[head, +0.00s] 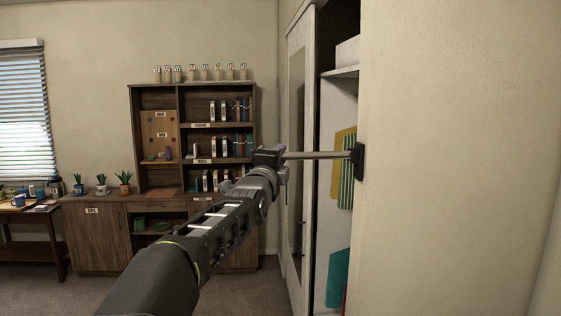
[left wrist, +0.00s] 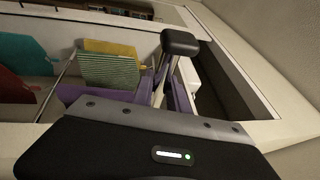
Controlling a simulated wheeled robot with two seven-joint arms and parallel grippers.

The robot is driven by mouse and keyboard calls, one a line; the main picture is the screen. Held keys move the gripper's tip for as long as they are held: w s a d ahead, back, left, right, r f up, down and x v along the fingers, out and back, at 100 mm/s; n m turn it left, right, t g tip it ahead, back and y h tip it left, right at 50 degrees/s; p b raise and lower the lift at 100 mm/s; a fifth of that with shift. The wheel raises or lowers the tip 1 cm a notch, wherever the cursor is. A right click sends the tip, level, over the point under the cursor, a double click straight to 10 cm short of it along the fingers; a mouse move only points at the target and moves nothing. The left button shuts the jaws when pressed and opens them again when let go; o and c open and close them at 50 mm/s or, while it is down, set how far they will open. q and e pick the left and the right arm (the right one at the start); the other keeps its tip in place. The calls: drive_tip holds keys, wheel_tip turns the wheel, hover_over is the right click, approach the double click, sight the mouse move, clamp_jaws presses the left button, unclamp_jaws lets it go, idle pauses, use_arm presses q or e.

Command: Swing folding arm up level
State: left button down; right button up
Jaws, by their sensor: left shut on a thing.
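The folding arm (head: 320,155) is a thin pale metal rod. It runs nearly level from a black mount (head: 359,161) at the edge of the wall on the right to my left gripper. My left gripper (head: 283,164) is shut on the rod's free end, in front of the open cabinet. In the left wrist view the folding arm (left wrist: 163,68) shows as a short stretch of rod below a black block. My right gripper is in neither view.
A tall white cabinet (head: 303,60) stands open behind the rod, with coloured files (head: 343,170) inside. A plain wall (head: 450,150) fills the right. A wooden bookcase (head: 158,92) and a side table (head: 30,217) stand farther back. Carpet (head: 60,293) is clear at lower left.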

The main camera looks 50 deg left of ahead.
use_arm(q)
drive_tip(key=shift+r, duration=0.25)
drive_tip(key=c, duration=1.3)
unclamp_jaws()
drive_tip(key=shift+d, duration=0.1)
drive_tip(key=shift+f, duration=0.1)
drive_tip(key=shift+s+f, duration=0.15)
drive_tip(key=b+v, duration=0.3)
drive_tip(key=v, duration=0.4)
drive_tip(key=shift+d+b, duration=0.25)
drive_tip(key=shift+b, duration=0.1)
drive_tip(key=shift+s, duration=0.15)
